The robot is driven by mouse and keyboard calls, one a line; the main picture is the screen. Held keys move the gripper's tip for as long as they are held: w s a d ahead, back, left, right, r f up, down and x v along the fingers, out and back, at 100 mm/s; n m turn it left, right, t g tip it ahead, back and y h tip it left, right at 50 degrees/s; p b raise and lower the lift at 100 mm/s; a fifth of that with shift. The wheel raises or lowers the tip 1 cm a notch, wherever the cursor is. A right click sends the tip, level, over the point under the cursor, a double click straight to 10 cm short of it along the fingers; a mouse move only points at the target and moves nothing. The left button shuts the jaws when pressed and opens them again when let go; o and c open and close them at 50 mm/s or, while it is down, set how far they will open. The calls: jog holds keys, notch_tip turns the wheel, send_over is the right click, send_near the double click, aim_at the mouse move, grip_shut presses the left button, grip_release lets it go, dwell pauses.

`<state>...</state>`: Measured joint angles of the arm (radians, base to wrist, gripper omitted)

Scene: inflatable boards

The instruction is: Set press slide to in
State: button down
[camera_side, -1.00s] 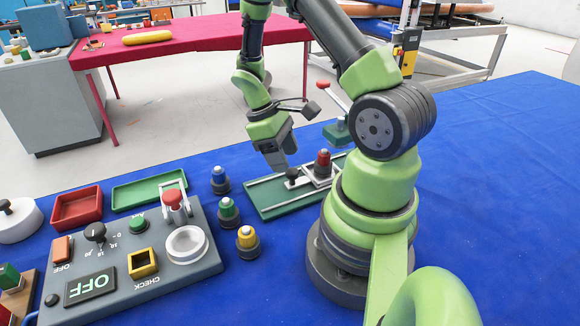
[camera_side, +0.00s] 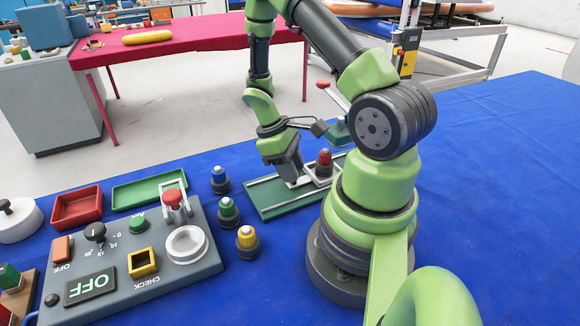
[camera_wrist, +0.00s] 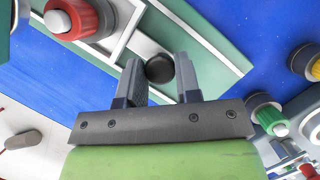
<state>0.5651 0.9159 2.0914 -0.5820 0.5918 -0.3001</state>
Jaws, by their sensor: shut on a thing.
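The press slide has a green base with pale rails (camera_side: 260,205) in the side view, just left of my arm's base. On it is a light carriage (camera_side: 320,177) bearing a red-topped fitting (camera_side: 324,160). The red fitting also shows at the upper left of the wrist view (camera_wrist: 68,18). My gripper (camera_side: 298,180) is down at the slide, left of the red fitting. In the wrist view, my gripper (camera_wrist: 159,72) is shut on the slide's round black knob (camera_wrist: 160,68), with a finger on each side. My gripper hides the knob in the side view.
Blue (camera_side: 219,180), green (camera_side: 228,210) and yellow (camera_side: 246,240) capped fittings stand left of the slide. Farther left are a grey control panel (camera_side: 205,268) reading OFF, a red tray (camera_side: 77,208) and a green tray (camera_side: 150,187). Blue cloth is clear at right.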

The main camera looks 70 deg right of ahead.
aim_at(312, 177)
jog(key=shift+s+d, duration=1.2)
jog(key=shift+d, duration=0.05)
jog(key=c, duration=0.8)
grip_release()
jog(key=v, duration=1)
